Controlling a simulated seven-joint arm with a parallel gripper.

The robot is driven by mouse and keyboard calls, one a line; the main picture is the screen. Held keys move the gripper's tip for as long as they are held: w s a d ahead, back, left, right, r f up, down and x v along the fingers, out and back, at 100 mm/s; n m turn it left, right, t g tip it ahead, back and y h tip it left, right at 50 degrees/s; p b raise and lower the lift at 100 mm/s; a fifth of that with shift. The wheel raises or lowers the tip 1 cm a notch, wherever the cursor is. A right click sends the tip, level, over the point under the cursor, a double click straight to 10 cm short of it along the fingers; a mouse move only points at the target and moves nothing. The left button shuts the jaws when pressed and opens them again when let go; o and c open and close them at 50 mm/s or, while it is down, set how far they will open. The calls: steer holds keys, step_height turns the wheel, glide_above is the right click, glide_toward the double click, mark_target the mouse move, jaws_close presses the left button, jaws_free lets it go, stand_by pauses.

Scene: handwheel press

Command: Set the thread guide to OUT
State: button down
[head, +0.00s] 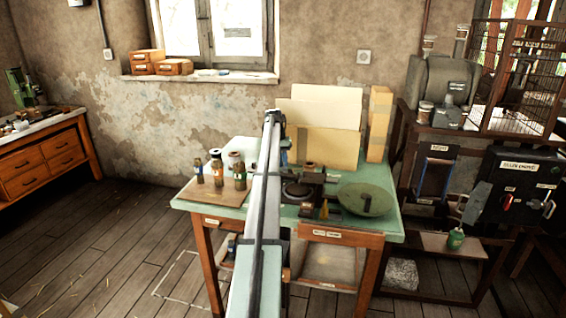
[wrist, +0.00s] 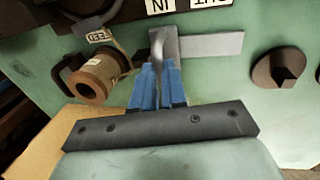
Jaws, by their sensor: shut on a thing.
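In the wrist view, the thread guide's upright metal handle (wrist: 157,46) stands at the left part of a flat grey plate (wrist: 215,45). My gripper (wrist: 158,72), with blue fingers, is shut on this handle. The handle is level with the upside-down IN label (wrist: 160,6). The upside-down OUT label (wrist: 208,3) is to its right, cut by the top edge. The plate's bare part reaches right, below OUT. In the head view, my arm hides the guide and I cannot make out the fingers.
In the wrist view, a brown spool (wrist: 92,80) with a tag lies left of my fingers, and a dark knob (wrist: 278,70) is at the right.

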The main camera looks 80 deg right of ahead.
steer(key=w, duration=0.8)
steer(key=shift+w, duration=0.3)
steer(key=c, duration=1.2)
jaws_free()
steer(key=shift+o, duration=0.2)
step_height(320, 180, up, 14)
steer(key=w, duration=0.2)
steer(key=shift+w+f, duration=0.25)
steer(key=shift+w, duration=0.1)
